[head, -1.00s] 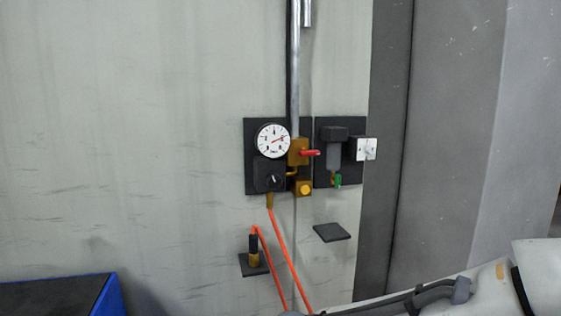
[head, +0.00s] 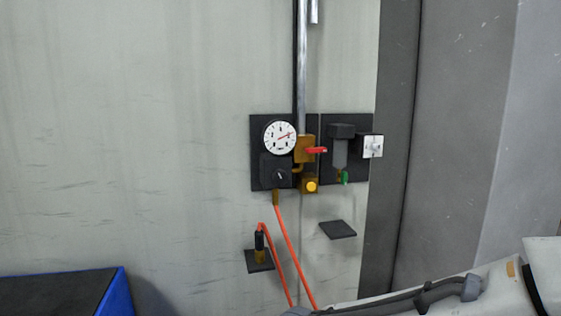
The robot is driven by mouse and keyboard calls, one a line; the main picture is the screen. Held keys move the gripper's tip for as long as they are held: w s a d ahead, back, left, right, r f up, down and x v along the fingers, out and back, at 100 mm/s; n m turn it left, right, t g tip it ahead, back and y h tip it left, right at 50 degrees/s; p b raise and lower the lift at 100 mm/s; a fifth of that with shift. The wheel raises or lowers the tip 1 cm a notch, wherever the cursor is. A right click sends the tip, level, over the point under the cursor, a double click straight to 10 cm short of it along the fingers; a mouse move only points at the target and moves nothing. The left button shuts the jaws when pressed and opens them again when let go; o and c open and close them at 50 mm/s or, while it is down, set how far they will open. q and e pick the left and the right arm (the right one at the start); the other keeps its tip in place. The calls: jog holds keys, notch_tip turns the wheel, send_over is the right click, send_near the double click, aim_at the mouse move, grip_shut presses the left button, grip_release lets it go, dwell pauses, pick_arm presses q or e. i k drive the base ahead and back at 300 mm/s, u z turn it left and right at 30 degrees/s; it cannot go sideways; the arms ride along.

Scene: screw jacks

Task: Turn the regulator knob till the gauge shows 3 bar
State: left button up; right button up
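The gauge (head: 280,137) is a white round dial with a red needle that points to the upper right. Its numbers are too small to read. The black regulator knob (head: 279,175) sits just below the gauge on a dark wall plate (head: 258,160) and carries a short white mark. Nothing touches the knob. Neither of my grippers is in view. Only a pale arm link of mine shows at the lower right.
A red-handled valve (head: 316,150) sits right of the gauge, with a yellow button (head: 312,186) below. Further right are a filter (head: 341,150) and a white switch (head: 374,146). An orange hose (head: 294,245) hangs below. A blue-edged black box (head: 60,293) stands lower left.

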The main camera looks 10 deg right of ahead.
aim_at(279, 176)
jog(key=k, duration=1)
jog(key=u, duration=0.85)
jog(key=i, duration=0.9)
jog(key=z, duration=1.45)
jog(key=i, duration=0.5)
jog(key=u, duration=0.05)
